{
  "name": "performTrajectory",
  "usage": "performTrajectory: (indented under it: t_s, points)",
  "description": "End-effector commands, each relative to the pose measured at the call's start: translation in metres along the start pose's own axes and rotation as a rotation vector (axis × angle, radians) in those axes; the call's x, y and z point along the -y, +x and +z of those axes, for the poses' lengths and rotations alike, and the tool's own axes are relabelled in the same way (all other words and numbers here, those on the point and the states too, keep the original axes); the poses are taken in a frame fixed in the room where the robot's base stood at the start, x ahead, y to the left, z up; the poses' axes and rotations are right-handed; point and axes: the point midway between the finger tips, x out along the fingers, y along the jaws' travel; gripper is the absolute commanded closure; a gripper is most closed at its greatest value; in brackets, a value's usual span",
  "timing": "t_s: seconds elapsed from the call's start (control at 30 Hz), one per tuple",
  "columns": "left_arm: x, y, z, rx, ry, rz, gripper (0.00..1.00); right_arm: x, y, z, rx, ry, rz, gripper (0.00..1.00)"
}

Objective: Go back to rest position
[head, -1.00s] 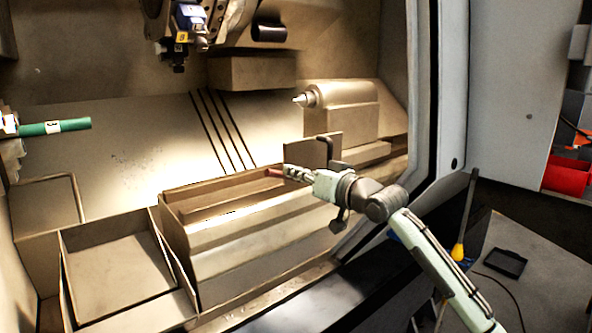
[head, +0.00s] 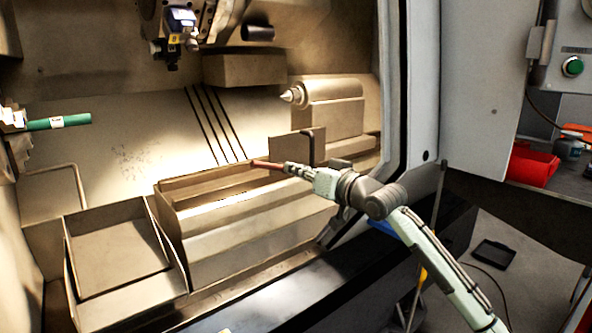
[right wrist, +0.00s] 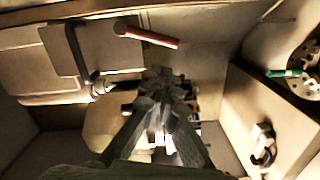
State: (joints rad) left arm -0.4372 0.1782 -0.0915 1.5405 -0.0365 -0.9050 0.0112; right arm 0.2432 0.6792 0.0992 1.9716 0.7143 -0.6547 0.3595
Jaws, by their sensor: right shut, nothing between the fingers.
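My right arm comes in from the lower right in the head view. Its gripper (head: 287,168) is at the front of the machine's opening, above the metal box-shaped ledge, pointing left. The fingers are shut and empty, and they also show shut in the right wrist view (right wrist: 163,76). A red rod (head: 266,165) shows just beyond the fingertips in the head view. In the right wrist view the red rod (right wrist: 148,37) appears apart from the fingers. My left gripper is not in view.
A green bar (head: 58,122) sits in the chuck at the left. The tailstock (head: 335,105) stands behind my gripper, and the turret (head: 180,25) hangs above. A red bin (head: 532,166) stands at the far right.

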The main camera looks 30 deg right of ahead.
Motion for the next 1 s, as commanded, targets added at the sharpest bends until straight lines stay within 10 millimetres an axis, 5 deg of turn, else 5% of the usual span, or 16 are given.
performTrajectory:
  t_s: [0.3, 0.43, 0.67, 1.0]
  points:
    - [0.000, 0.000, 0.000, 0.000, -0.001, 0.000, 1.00, -0.001, 0.000, 0.002, 0.003, 0.000, 0.002, 1.00]
    - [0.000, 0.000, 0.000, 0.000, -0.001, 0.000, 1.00, -0.012, 0.003, 0.032, 0.048, -0.005, 0.032, 1.00]
    - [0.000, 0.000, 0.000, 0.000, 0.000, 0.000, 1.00, -0.058, -0.006, 0.179, 0.279, -0.052, 0.162, 1.00]
    - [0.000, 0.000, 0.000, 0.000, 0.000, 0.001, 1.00, -0.094, -0.087, 0.399, 0.667, -0.161, 0.294, 1.00]
